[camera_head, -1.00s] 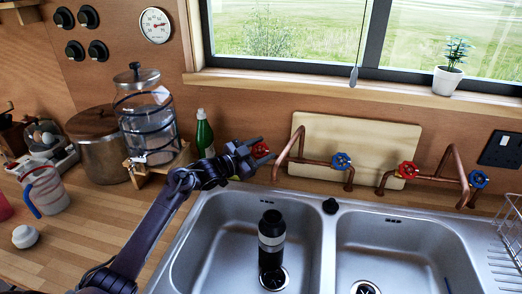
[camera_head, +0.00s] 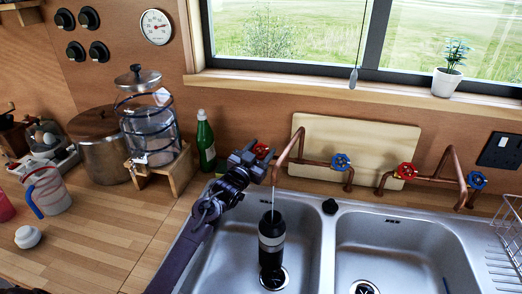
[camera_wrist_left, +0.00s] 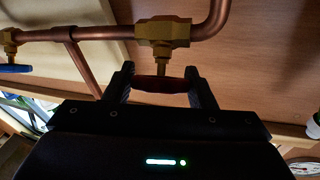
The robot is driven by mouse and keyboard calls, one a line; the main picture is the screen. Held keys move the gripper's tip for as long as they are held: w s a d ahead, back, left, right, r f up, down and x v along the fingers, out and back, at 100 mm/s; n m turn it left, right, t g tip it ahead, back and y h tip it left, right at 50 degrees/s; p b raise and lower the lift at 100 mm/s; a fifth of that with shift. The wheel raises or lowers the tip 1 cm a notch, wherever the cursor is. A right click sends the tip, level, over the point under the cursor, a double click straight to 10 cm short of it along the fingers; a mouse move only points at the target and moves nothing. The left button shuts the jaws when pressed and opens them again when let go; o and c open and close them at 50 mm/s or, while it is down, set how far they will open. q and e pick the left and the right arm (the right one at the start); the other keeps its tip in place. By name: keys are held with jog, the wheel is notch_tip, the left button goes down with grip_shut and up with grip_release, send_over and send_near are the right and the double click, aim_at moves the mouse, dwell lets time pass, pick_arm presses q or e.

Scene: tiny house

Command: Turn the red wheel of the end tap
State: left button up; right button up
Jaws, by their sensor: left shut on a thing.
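The end tap's red wheel (camera_head: 261,151) sits at the left end of the left copper tap (camera_head: 300,146), partly hidden by my left gripper (camera_head: 252,159). In the left wrist view the red wheel (camera_wrist_left: 162,84) shows edge-on under a brass valve (camera_wrist_left: 165,32), between the two fingers of my left gripper (camera_wrist_left: 160,82), which is shut on it. A thin stream of water (camera_head: 272,190) runs from the copper spout down to a black bottle (camera_head: 271,245) standing upright in the left basin. My right gripper is not in view.
The left tap also has a blue wheel (camera_head: 341,162). A second tap with another red wheel (camera_head: 406,170) and a blue wheel (camera_head: 477,179) is to the right. A green bottle (camera_head: 205,140) and glass dispenser (camera_head: 150,125) stand left of my gripper.

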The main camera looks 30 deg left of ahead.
pick_arm(q)
jog(key=shift+n+y, duration=1.2)
jog(key=o, duration=1)
jog(key=shift+s+f, duration=0.15)
jog(key=shift+s, duration=0.2)
jog(key=s, duration=0.2)
jog(key=s+b, duration=0.1)
jog(key=s, duration=0.1)
jog(key=s+f, duration=0.1)
jog(key=s, duration=0.2)
jog(key=shift+d+b, duration=0.4)
